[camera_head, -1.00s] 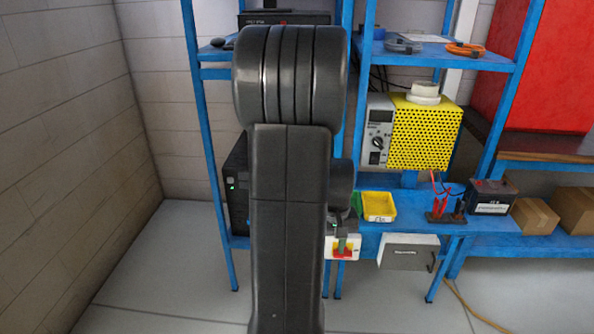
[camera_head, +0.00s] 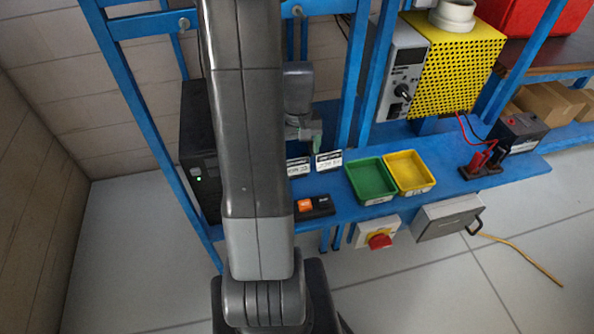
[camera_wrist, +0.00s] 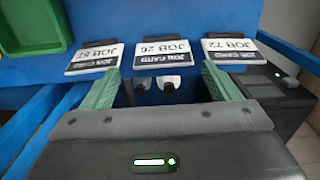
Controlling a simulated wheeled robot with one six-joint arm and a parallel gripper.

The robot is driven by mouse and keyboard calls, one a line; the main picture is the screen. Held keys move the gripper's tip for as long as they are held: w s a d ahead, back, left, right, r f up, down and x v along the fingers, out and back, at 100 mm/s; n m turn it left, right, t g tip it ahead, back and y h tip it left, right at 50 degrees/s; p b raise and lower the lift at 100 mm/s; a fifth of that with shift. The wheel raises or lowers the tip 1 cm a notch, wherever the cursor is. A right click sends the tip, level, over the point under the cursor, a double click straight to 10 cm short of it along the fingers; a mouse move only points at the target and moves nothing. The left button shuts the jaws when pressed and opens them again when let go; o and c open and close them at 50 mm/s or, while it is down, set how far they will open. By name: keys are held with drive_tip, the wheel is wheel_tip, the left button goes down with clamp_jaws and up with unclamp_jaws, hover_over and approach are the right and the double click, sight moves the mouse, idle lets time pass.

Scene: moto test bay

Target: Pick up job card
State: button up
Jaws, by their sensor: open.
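Three white job cards with black strips sit in a row along the blue shelf edge in the wrist view, their print upside down. The middle card (camera_wrist: 163,52) reads JOB 26, the right card (camera_wrist: 232,50) JOB 72, and the left card (camera_wrist: 95,58) seems to read JOB 51. My gripper (camera_wrist: 160,80) is open and empty, its green fingers on either side of the middle card's width. I cannot tell whether they touch anything. In the head view my gripper (camera_head: 308,136) is partly behind my arm, just beyond two visible cards.
A green tray (camera_head: 371,180) and a yellow tray (camera_head: 410,172) stand right of the cards. A black switch box (camera_head: 314,207) with an orange button is near the shelf's front. A black computer case (camera_head: 200,150) stands at left. Blue rack posts (camera_head: 360,75) rise close by.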

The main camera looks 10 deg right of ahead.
sight(296, 159)
drive_tip(key=f, duration=0.1)
drive_tip(key=w+f, duration=0.1)
drive_tip(key=f, duration=0.1)
drive_tip(key=shift+a+f, duration=0.2)
drive_tip(key=shift+s+f, duration=0.1)
drive_tip(key=shift+f, duration=0.25)
drive_tip(key=c, duration=1)
drive_tip(key=shift+r, duration=0.1)
